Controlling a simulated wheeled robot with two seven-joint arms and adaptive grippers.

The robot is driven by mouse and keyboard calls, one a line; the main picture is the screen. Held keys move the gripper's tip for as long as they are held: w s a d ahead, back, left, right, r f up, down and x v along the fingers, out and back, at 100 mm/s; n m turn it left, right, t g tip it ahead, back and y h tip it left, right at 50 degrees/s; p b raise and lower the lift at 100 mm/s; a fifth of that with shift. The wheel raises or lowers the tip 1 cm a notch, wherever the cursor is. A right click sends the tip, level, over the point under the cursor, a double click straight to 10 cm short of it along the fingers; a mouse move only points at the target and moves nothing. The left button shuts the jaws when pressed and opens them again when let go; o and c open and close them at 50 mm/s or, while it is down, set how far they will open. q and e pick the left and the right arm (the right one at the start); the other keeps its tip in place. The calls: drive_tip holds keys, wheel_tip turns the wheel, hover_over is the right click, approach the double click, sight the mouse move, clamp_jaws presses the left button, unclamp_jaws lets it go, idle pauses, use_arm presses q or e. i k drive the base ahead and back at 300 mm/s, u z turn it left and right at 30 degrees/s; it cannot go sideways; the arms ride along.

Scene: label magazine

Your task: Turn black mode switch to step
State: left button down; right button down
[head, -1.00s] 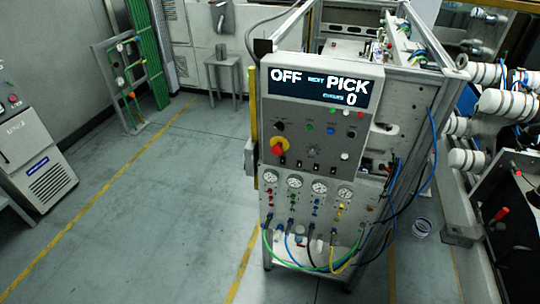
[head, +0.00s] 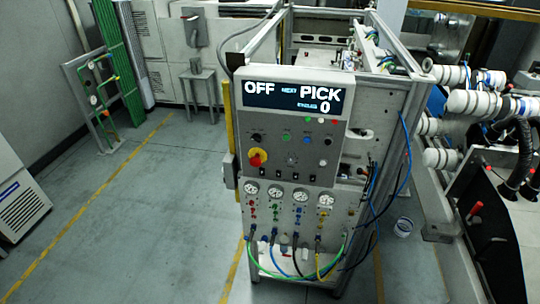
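The control panel (head: 292,120) stands upright on the front of a metal-framed machine in the middle of the head view. A black knob (head: 257,137) sits at its upper left, above a red mushroom button (head: 258,157) on a yellow disc. Another dark knob (head: 327,142) sits at the right side of the panel. The labels are too small to read, so I cannot tell which knob is the mode switch or where it points. The display (head: 294,97) reads OFF, NEXT PICK and 0. Neither of my grippers is in view.
Below the panel are several round gauges (head: 275,191) and coloured hoses (head: 267,270) that loop out in front. White cylinders (head: 470,102) jut in at the right. The floor at left is clear.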

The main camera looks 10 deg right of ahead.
sight(255, 137)
drive_tip(key=z, duration=0.8)
drive_tip(key=i, duration=0.45)
drive_tip(key=u, duration=0.8)
